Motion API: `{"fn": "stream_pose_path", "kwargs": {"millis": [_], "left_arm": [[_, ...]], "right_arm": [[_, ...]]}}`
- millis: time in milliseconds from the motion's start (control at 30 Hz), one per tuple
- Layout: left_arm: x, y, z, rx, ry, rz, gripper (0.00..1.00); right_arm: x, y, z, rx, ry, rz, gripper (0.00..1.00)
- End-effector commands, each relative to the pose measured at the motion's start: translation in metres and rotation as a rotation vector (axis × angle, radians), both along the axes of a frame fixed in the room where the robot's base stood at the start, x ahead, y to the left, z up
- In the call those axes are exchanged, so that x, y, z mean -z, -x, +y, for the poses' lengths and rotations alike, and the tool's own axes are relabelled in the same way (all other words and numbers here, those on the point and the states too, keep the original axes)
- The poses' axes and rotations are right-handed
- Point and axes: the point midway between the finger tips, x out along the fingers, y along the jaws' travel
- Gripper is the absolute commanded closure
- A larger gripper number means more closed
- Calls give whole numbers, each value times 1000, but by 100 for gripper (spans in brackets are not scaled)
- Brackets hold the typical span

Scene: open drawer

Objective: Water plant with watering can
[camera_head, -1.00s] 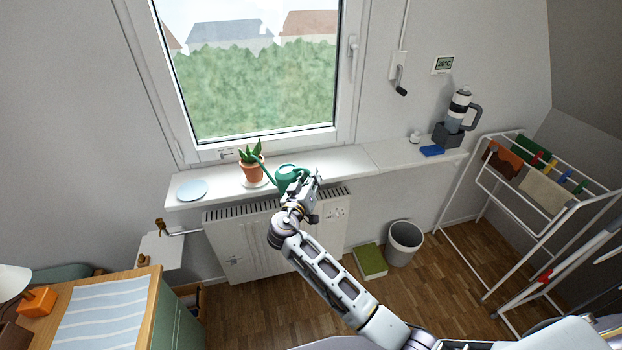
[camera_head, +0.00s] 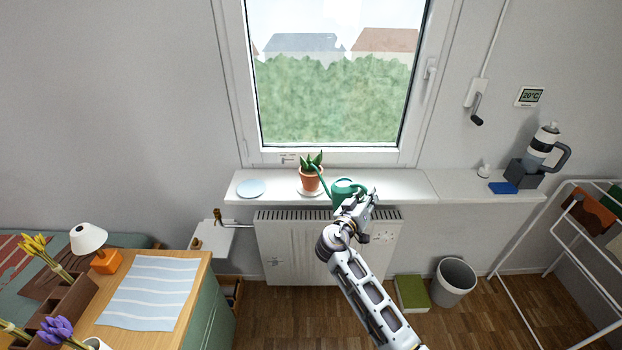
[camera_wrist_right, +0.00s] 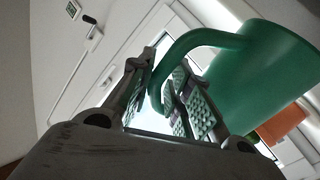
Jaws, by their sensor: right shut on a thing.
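A green watering can (camera_head: 343,189) is at the window sill, its spout pointing up and left toward the plant. It fills the right of the right wrist view (camera_wrist_right: 262,75). My right gripper (camera_head: 364,203) is shut on the can's handle; in the wrist view the fingers (camera_wrist_right: 160,98) sit on both sides of the curved handle. The potted plant (camera_head: 311,178), green leaves in a terracotta pot, stands on a white saucer (camera_head: 300,191) just left of the can. The spout tip overlaps the plant's leaves in the head view. My left gripper is not in view.
The white sill (camera_head: 400,186) also holds a pale blue plate (camera_head: 251,188) at left and a blue block (camera_head: 503,188) and grey jug (camera_head: 545,145) at right. A radiator (camera_head: 300,245) is below. A waste bin (camera_head: 454,281) and a drying rack (camera_head: 560,240) stand at right.

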Motion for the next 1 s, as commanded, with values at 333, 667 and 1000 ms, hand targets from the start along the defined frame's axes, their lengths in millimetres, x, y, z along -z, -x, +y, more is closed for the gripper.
{"fn": "stream_pose_path", "kwargs": {"millis": [333,667,1000], "left_arm": [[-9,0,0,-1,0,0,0],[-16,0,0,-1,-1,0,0],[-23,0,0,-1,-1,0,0]], "right_arm": [[-11,-1,1,0,17,11,100],[-17,-2,1,-1,33,28,100],[-23,-2,2,0,50,45,100]]}}
